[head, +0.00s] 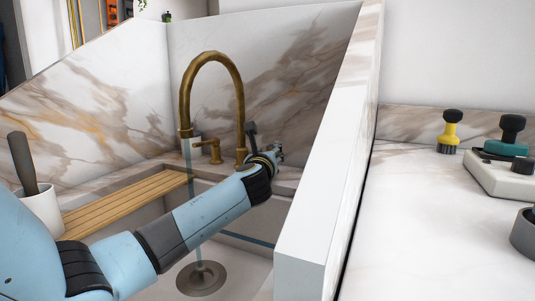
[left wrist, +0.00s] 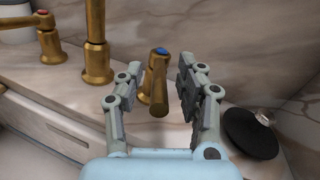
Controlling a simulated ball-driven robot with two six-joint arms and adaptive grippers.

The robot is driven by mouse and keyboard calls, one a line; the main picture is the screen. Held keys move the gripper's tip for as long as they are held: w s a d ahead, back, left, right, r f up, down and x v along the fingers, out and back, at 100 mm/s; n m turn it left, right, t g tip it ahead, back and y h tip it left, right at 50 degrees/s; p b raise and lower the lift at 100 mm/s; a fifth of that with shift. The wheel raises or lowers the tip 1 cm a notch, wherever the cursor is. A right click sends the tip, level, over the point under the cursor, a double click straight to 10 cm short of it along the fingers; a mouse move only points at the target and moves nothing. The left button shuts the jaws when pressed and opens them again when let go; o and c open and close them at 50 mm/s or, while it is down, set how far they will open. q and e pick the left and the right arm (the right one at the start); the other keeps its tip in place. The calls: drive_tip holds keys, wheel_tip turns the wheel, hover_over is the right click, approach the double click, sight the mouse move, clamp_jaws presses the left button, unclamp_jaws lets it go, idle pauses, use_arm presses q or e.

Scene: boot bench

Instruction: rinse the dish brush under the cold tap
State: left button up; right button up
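The cold tap lever (left wrist: 158,80), brass with a blue mark, stands between the spread fingers of my left gripper (left wrist: 155,95) in the left wrist view. The fingers look apart from it. In the head view my left gripper (head: 268,148) is beside the base of the brass gooseneck tap (head: 240,100). A faint pale streak (head: 198,225) runs from below the spout to the drain, like running water. A yellow brush with a black knob (head: 450,132) stands on the right counter; I cannot tell whether it is the dish brush. My right gripper is out of view.
The hot lever (left wrist: 48,38) has a red mark. A black disc with a metal knob (left wrist: 252,132) lies right of my gripper. A wooden rack (head: 125,203) spans the sink, beside a white cup (head: 42,212). A marble wall (head: 325,170) divides sink from counter. A teal brush (head: 505,148) rests on a pale block.

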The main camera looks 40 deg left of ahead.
use_arm(q)
drive_tip(key=v, duration=1.2)
